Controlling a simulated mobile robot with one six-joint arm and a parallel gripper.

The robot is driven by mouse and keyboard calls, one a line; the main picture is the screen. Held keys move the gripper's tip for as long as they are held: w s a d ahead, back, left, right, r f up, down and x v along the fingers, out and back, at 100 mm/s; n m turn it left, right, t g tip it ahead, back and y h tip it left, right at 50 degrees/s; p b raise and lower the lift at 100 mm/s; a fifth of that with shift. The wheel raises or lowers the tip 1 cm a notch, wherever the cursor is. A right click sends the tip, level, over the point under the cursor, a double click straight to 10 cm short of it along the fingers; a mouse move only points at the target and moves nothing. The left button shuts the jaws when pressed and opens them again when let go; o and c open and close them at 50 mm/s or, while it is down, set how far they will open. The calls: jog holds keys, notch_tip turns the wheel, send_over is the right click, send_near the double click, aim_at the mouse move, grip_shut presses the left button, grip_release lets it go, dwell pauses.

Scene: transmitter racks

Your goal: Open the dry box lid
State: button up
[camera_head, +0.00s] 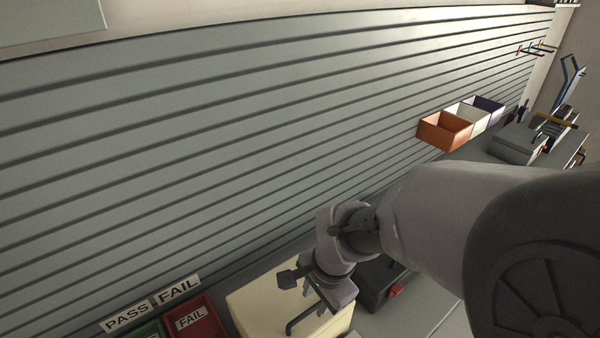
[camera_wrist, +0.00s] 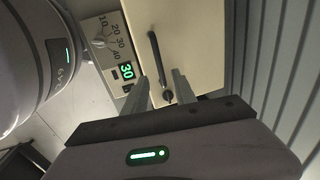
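The dry box looks like the cream box (camera_head: 262,306) at the bottom middle of the head view. Its cream top (camera_wrist: 190,40) also shows in the wrist view, with no open gap visible. A dark bar handle (camera_wrist: 155,55) stands on that top, and it shows in the head view too (camera_head: 303,321). My gripper (camera_wrist: 160,77) is open over the top, with one finger on each side of the handle's near end. I cannot tell whether a finger touches it. In the head view, my gripper's wrist partly hides the box.
A panel with a dial (camera_wrist: 100,42) and a green "30" display (camera_wrist: 126,70) lies beside the cream top. A red FAIL bin (camera_head: 200,322) and a green bin (camera_head: 150,330) stand left of the box. A dark case (camera_head: 378,282) is on its right. A slatted wall (camera_head: 200,150) rises behind.

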aim_at(311, 308)
jog(key=f, duration=0.3)
jog(key=f+b, duration=0.1)
jog(key=shift+w+a+f, duration=0.15)
jog(key=shift+w+a, duration=0.1)
jog(key=shift+w, duration=0.15)
jog(key=shift+c, duration=0.2)
grip_shut()
dwell(0.9)
